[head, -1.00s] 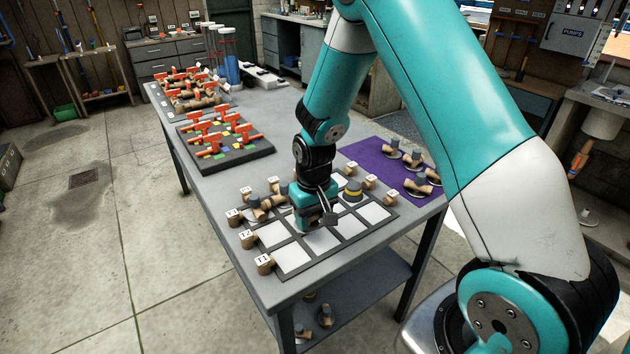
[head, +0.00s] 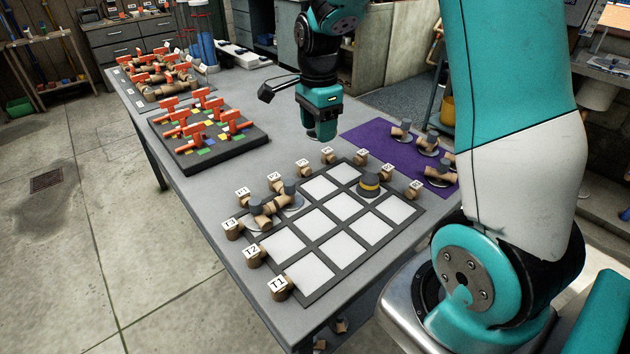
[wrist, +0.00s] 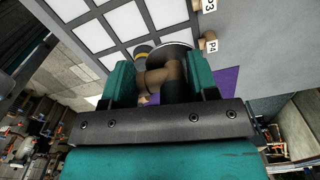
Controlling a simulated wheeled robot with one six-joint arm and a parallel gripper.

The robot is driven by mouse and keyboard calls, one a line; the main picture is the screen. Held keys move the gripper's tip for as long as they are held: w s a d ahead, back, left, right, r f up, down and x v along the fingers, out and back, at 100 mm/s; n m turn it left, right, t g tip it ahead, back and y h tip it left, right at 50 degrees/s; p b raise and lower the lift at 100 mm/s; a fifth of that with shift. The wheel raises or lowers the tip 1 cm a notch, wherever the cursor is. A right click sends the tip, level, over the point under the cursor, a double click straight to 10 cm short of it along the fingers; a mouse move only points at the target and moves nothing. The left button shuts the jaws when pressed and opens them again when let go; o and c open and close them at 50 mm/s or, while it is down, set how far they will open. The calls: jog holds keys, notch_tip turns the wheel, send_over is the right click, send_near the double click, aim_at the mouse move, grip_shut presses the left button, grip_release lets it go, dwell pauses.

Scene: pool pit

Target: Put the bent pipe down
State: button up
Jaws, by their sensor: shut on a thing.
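My gripper (head: 321,122) is over the grey table, beyond the far edge of the grid board and left of the purple mat. In the wrist view, the teal fingers of my gripper (wrist: 162,80) are shut on a brown bent pipe (wrist: 157,78) with a dark end. In the head view the held pipe is mostly hidden by the gripper. The grid board (head: 325,238) has white cells in a dark frame. Other bent pipes (head: 262,220) stand on its far left cells. A dark cap with a yellow band (head: 370,184) stands on its right side.
Brown blocks with white labels, such as T1 (head: 279,287), line the board's edges. A dark tray (head: 203,163) with orange-handled valves lies to the left. The purple mat (head: 372,133) on the right holds several pipe pieces. Grey table shows between the tray and board.

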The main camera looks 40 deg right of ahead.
aim_at(318, 192)
notch_tip(318, 192, down, 15)
jog(key=shift+r+p, duration=0.1)
jog(key=shift+p, duration=0.2)
jog(key=o, duration=1)
jog(key=shift+o, duration=0.2)
